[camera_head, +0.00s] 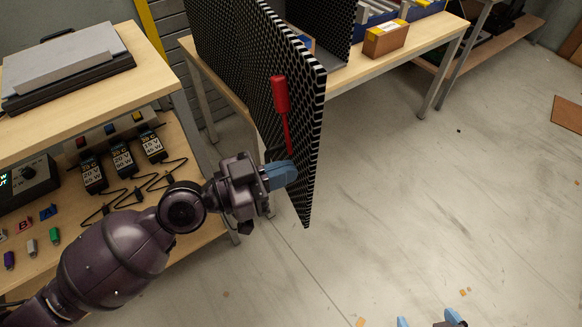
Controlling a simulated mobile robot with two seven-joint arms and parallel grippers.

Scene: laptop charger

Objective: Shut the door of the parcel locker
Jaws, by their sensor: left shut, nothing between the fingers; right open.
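The parcel locker's door appears to be the black perforated panel (303,190) that juts toward me past the table's front edge, standing open. A red handle with a thin red shaft (281,95) shows against its left face. Behind it, the perforated wall of the locker (338,30) stands on the table. My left gripper (283,175) is shut and empty, its blue fingertips at the left face of the door below the red shaft. I cannot tell whether they touch it. My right gripper (430,321) is open at the bottom edge, mostly out of view, far from the door.
The wooden table (390,62) holds a cardboard box (385,39) and blue bins right of the locker. At left, a workbench (160,75) carries a grey laptop-like slab (68,62), with several chargers (122,158) on its lower shelf.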

